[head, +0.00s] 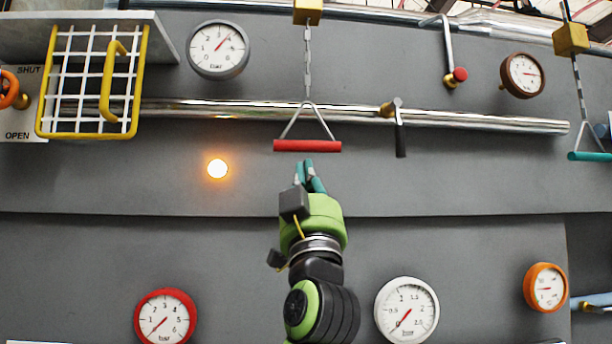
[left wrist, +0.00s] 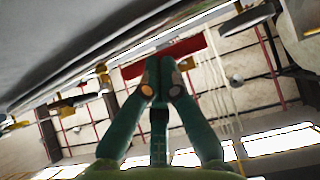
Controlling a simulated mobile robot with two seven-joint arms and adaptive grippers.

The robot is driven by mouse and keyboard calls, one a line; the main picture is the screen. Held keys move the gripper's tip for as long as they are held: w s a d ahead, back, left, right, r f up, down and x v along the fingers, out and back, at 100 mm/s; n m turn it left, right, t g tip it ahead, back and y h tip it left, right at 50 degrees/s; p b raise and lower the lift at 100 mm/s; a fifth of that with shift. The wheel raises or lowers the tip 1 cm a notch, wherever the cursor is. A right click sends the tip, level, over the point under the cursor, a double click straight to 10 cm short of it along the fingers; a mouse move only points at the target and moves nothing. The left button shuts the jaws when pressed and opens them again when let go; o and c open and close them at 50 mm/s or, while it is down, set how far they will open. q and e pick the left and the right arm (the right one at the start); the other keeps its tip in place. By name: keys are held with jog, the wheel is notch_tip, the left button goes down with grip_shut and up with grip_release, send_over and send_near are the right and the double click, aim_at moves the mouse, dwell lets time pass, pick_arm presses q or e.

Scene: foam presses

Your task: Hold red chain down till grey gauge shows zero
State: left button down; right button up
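The red chain handle (head: 307,146) is a red bar under a metal triangle, hanging level on a chain (head: 307,70) from a yellow block. My left gripper (head: 308,172) points up just below the bar, its teal fingers close together and nothing seen between them. In the left wrist view the fingertips (left wrist: 161,80) meet in front of the red bar (left wrist: 165,57); I cannot tell whether they touch it. The grey-rimmed gauge (head: 218,49) at the upper left has its needle pointing up and right, near or past 3, away from zero. My right gripper is not in view.
A yellow-framed cage (head: 92,82) and a lit orange lamp (head: 217,169) are at left. A metal pipe (head: 250,109) runs behind the chain; a black-handled lever (head: 400,135) is to its right. A teal handle (head: 590,156) hangs far right. Red (head: 165,318) and white (head: 407,310) gauges are below.

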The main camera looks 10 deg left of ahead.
pick_arm(q)
jog(key=v, duration=1.2)
